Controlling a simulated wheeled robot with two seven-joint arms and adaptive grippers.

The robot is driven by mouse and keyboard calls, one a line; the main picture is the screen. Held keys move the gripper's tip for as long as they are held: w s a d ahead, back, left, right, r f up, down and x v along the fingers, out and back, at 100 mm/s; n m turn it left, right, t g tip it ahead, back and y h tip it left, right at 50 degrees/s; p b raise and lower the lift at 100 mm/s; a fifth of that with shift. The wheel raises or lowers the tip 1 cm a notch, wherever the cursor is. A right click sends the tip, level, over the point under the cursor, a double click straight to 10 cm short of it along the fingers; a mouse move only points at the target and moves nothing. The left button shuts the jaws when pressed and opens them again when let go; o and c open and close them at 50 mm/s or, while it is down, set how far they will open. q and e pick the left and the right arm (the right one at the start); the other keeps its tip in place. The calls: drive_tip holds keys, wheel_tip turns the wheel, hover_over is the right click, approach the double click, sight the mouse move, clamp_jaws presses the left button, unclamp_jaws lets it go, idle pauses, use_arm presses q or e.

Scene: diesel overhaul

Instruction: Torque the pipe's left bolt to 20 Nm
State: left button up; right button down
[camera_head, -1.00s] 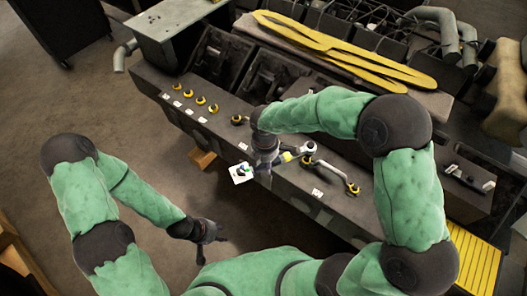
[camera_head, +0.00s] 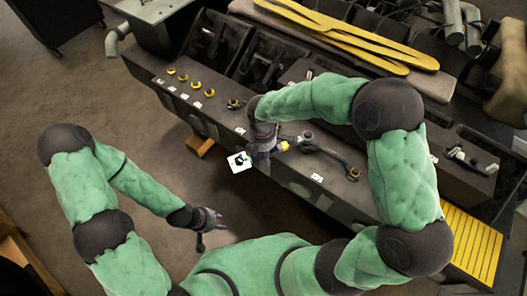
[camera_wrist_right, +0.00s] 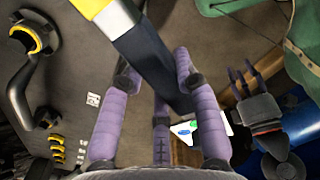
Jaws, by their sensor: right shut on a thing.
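My right gripper (camera_head: 264,148) is shut on a dark tool with a yellow band (camera_head: 284,146). In the right wrist view, its purple fingers (camera_wrist_right: 155,75) close around the tool's black shaft (camera_wrist_right: 145,48). The tool's yellow part runs out of the top edge, so its far end is hidden there. In the head view the tool points toward the left end of the dark pipe (camera_head: 330,152), near the left bolt (camera_head: 306,136); I cannot tell whether they touch. The pipe shows at left in the wrist view (camera_wrist_right: 18,92). My left gripper (camera_head: 207,221) is empty, fingers apart, off the bench.
Several yellow-ringed fittings (camera_head: 183,77) with white labels line the bench ledge. A white card with coloured marks (camera_head: 239,161) is beside my right gripper. Long yellow strips (camera_head: 350,45) lie at the back. A wooden block (camera_head: 199,145) is below the ledge. Floor at left is clear.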

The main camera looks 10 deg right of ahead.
drive_tip(key=shift+w+r, duration=0.2)
drive_tip(key=shift+w, duration=0.45)
drive_tip(key=shift+w+a, duration=0.1)
drive_tip(key=shift+w, duration=0.3)
drive_tip(key=shift+w, duration=0.15)
drive_tip(key=shift+w+m, duration=0.35)
drive_tip(key=shift+m, duration=0.15)
drive_tip(key=shift+w, duration=0.1)
drive_tip(key=shift+w+m, duration=0.3)
drive_tip(key=shift+m, duration=0.1)
idle(0.5)
drive_tip(key=shift+w+f+m, duration=0.1)
drive_tip(key=shift+w+m, duration=0.2)
drive_tip(key=shift+w, duration=0.1)
